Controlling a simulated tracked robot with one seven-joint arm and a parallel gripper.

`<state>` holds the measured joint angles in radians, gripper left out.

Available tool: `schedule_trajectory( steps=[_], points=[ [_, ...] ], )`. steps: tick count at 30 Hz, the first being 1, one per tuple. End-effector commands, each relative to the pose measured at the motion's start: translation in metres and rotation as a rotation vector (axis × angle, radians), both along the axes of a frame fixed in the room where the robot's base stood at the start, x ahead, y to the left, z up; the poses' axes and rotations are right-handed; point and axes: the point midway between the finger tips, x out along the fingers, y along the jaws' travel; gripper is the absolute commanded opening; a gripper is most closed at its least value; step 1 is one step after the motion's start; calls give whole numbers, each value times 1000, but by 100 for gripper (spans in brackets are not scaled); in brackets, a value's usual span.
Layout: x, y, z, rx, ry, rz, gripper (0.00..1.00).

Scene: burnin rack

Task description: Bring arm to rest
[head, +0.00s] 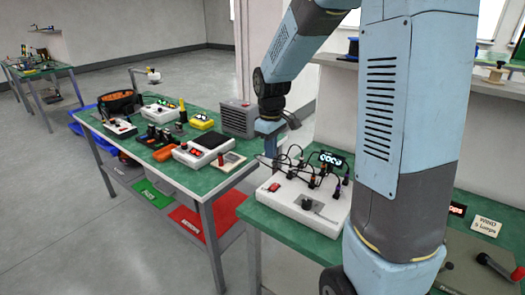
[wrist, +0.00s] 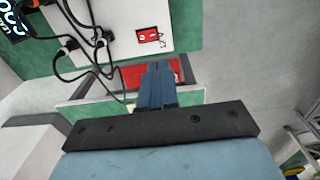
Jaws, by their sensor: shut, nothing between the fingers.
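My arm shows large in the head view, its blue links reaching from the right over the top to the middle. My gripper (wrist: 157,68) shows in the wrist view with its two blue fingers together, empty. In the head view the gripper (head: 271,150) hangs pointing down near the gap between the two green benches, left of the white test box (head: 290,212). In the wrist view the white box (wrist: 125,28), with black cables and a red switch, lies beyond the fingertips. I cannot tell the exact clearance between them.
The left green bench (head: 236,182) holds several devices, a grey box (head: 238,119) and an orange-black bin (head: 117,102). The right bench carries the cabled white box, a digital display (head: 332,159) and a paper sign (head: 486,225). Open floor (head: 60,210) lies at left.

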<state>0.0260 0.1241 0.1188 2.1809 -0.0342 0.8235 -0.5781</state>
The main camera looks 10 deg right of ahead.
Motion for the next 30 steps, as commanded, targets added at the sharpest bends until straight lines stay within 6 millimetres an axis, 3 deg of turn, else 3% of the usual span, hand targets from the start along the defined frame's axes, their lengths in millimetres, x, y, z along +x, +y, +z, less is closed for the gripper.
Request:
schedule_trajectory(
  steps=[8,18,30],
  points=[
    [-28,-7,41,-1,-73,-93,0],
    [-89,-19,100,22,-203,-282,0],
    [-167,-31,143,92,-352,-498,0]
  ],
)
